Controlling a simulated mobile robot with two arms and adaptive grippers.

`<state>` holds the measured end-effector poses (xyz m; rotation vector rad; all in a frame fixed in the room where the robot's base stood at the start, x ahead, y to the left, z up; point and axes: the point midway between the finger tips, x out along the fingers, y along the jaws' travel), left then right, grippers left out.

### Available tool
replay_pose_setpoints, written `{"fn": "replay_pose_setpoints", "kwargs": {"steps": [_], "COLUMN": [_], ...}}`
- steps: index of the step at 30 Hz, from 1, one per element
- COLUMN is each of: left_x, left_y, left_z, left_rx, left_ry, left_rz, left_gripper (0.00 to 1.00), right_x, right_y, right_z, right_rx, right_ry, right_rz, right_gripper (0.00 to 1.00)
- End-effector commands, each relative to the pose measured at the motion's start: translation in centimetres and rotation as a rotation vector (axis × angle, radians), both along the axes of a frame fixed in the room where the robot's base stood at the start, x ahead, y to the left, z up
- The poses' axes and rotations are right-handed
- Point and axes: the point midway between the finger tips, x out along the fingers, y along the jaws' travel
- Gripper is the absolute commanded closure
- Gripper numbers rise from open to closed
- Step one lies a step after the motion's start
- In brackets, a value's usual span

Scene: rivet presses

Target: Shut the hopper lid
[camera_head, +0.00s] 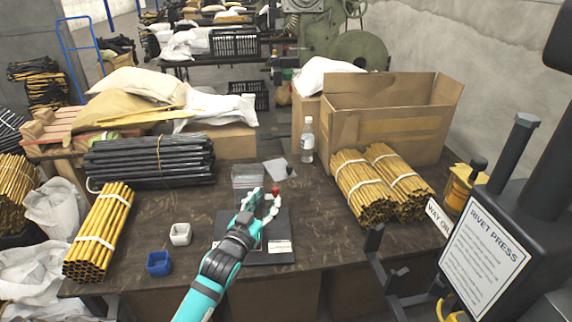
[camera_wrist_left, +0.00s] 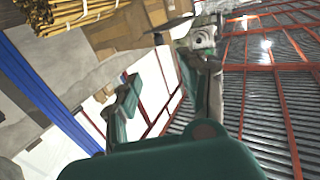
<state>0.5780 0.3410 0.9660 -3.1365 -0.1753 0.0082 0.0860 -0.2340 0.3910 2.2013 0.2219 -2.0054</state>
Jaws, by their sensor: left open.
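My left gripper (camera_head: 264,204) reaches over the middle of the dark table, its fingers apart and empty. It is above or close to a black flat-based device (camera_head: 268,256) with white labels, and hides part of it. A small red knob-like part (camera_head: 275,190) shows near the fingertips; I cannot tell whether they touch it. A clear panel or box (camera_head: 247,177) stands just behind the gripper. I cannot tell for sure which part is the hopper lid or how it stands. In the left wrist view the gripper's fingers (camera_wrist_left: 163,75) are spread, with no object between them. My right gripper is not in view.
Yellow tube bundles (camera_head: 98,232) lie at left and right. A bottle (camera_head: 307,140) and an open carton (camera_head: 392,125) stand behind. The rivet press (camera_head: 486,250) fills the right.

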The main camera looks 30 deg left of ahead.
Motion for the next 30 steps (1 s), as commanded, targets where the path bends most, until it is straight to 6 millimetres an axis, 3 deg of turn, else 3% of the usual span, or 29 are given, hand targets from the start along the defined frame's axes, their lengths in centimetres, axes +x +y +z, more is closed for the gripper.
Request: {"fn": "replay_pose_setpoints", "kwargs": {"steps": [5, 24, 30], "left_x": [1.6, 14.6, 16.7], "left_y": [0.2, 1.7, 1.9], "left_z": [0.1, -0.2, 0.0], "left_rx": [0.000, 0.000, 0.001], "left_ry": [-0.011, -0.008, -0.007], "left_rz": [-0.001, 0.000, 0.000], "left_gripper": [0.56, 0.56, 0.56], "right_x": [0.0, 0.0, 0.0], "right_y": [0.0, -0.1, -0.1], "right_z": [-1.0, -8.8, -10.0], "right_rx": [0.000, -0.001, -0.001], "right_ry": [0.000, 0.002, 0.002], "right_rz": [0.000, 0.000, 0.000], "right_gripper": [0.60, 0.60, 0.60]}}
